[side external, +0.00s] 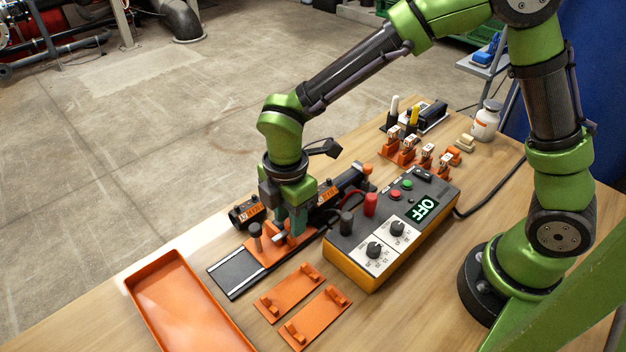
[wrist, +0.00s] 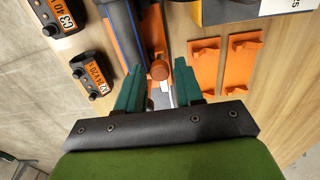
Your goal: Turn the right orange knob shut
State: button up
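In the wrist view, an orange round knob (wrist: 158,73) lies between the two green fingers of my gripper (wrist: 157,82). The fingers are spread, with a gap showing on both sides of the knob. In the side view, my gripper (side external: 291,220) points down over the orange base of the pipe rig (side external: 262,250), and the fingers cover the knob below it. Another upright knob with a dark top (side external: 255,231) stands to its left on the rig. I cannot tell the knob's turn angle.
A control box (side external: 378,262) reading OFF stands right of my gripper, with a red plug (side external: 371,204) close by. Labelled black blocks (wrist: 90,75) lie beside the pipe. Orange brackets (side external: 290,290) and an orange tray (side external: 132,282) lie in front.

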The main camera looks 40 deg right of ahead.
grip_shut()
jog(key=shift+m, duration=0.4)
jog(key=m, duration=0.8)
jog(key=shift+m, duration=0.3)
jog(key=m, duration=0.4)
jog(key=shift+m, duration=2.2)
